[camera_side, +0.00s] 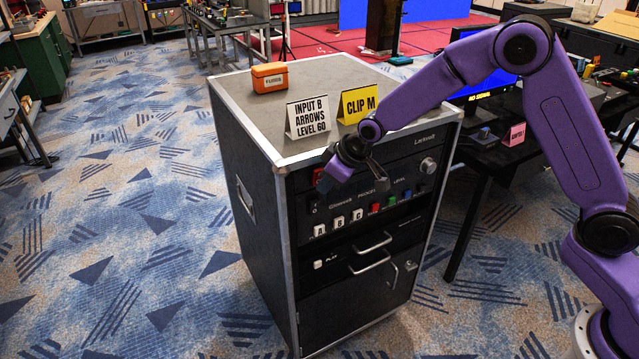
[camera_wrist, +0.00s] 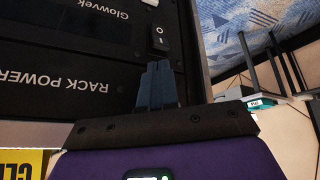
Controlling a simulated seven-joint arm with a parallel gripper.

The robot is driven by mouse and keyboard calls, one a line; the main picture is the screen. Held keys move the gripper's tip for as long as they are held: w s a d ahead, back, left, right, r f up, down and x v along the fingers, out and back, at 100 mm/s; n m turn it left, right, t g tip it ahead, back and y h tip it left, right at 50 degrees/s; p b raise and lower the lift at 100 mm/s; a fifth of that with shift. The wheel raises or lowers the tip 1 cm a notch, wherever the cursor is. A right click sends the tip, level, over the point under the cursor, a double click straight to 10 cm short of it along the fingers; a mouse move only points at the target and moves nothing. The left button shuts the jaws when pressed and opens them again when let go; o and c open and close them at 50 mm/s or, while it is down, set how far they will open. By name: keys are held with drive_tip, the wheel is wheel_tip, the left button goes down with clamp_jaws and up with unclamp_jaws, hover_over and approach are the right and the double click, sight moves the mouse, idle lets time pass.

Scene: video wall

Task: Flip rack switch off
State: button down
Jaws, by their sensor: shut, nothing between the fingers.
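The rack (camera_side: 255,165) is a black cabinet with metal edges. A red switch (camera_side: 322,178) sits at the left of its top panel, partly behind my gripper (camera_side: 340,172). I cannot tell its position. In the wrist view my gripper (camera_wrist: 158,86) is shut and empty, its tips close in front of the panel. The upside-down RACK POWER label (camera_wrist: 58,82) lies to their left; no red switch shows there. A black rocker marked I and O (camera_wrist: 159,39) on the Glowvek panel is just beyond the tips. Contact cannot be told.
On the rack top stand a white sign (camera_side: 308,117), a yellow CLIP M sign (camera_side: 358,104) and an orange box (camera_side: 269,78). Lower down are lettered buttons (camera_side: 339,223) and drawer handles (camera_side: 372,243). A black table with a monitor (camera_side: 484,90) stands to the right.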

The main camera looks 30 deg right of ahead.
drive_tip(key=shift+s, duration=0.1)
drive_tip(key=shift+s+r, duration=0.25)
drive_tip(key=shift+s, duration=0.45)
drive_tip(key=shift+s+r, duration=0.25)
drive_tip(key=shift+s, duration=0.55)
drive_tip(key=shift+s+r, duration=0.3)
drive_tip(key=shift+s, duration=0.5)
drive_tip(key=shift+s+r, duration=0.25)
drive_tip(key=shift+s, duration=0.55)
drive_tip(key=s+d+r+n+g, duration=0.1)
drive_tip(key=s+d, duration=0.3)
drive_tip(key=s, duration=0.7)
drive_tip(key=s+d+r+n+g+h, duration=0.1)
drive_tip(key=s+d, duration=0.4)
drive_tip(key=s, duration=0.7)
drive_tip(key=s+d+r+n+g+h, duration=0.1)
drive_tip(key=s+d+r+n+g, duration=0.2)
drive_tip(key=s, duration=0.8)
wheel_tip(320, 180, up, 2)
drive_tip(key=shift+s+d+n, duration=0.2)
drive_tip(key=shift+d+n, duration=0.1)
drive_tip(key=shift+d, duration=0.55)
